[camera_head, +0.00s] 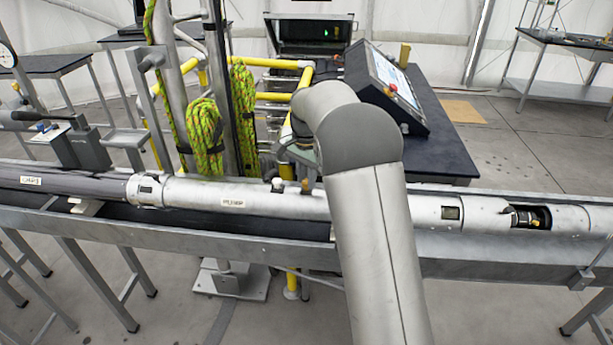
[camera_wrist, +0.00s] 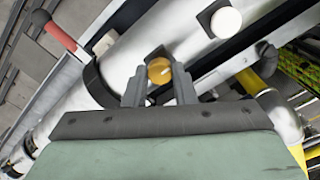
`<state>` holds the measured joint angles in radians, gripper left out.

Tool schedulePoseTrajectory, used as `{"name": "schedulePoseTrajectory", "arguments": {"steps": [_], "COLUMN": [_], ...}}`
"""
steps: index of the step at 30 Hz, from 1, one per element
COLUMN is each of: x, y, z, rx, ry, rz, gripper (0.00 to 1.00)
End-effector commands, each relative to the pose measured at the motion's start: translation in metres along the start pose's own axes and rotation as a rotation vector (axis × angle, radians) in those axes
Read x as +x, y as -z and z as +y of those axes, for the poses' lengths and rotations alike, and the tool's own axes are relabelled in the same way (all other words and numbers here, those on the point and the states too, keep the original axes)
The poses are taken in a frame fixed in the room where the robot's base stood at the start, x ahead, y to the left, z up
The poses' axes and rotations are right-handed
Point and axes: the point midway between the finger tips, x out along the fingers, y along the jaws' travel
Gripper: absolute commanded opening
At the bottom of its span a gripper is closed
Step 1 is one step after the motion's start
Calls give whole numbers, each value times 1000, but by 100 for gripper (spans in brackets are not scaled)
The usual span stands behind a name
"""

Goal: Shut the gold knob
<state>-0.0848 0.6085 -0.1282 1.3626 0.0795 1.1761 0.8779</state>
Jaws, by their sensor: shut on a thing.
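The gold knob (camera_wrist: 159,70) is a small round gold disc on top of the silver pipe. In the wrist view it sits between the tips of my gripper (camera_wrist: 159,84). The two grey fingers stand on either side of it, and my gripper is shut on it. In the head view my arm comes across from the front and bends down behind its elbow, so the fingers and the knob are largely hidden there. The silver pipe (camera_head: 240,195) lies level in a long grey trough.
A white round knob (camera_wrist: 226,22) and a red-handled lever (camera_wrist: 54,31) are near the grip. The grey trough (camera_head: 480,246) runs across the front. Green rope (camera_head: 203,125) hangs on a post behind the pipe. A control console (camera_head: 390,85) stands on a black table (camera_head: 440,150).

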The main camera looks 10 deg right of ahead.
Motion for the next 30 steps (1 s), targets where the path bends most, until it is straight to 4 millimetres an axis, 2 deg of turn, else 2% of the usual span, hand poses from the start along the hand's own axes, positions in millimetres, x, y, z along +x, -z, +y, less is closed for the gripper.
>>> {"name": "schedulePoseTrajectory", "arguments": {"steps": [9,10,12,23,26,30], "x": [-2,-2,-2,-5,-16,-46], "y": [1,1,1,1,1,1], "z": [-1,-1,-1,-1,-1,-1], "rx": [1,1,1,0,0,0], "ry": [4,4,4,3,3,6], "rz": [3,3,3,2,3,5], "gripper": [1,30,46,46,46,46]}}
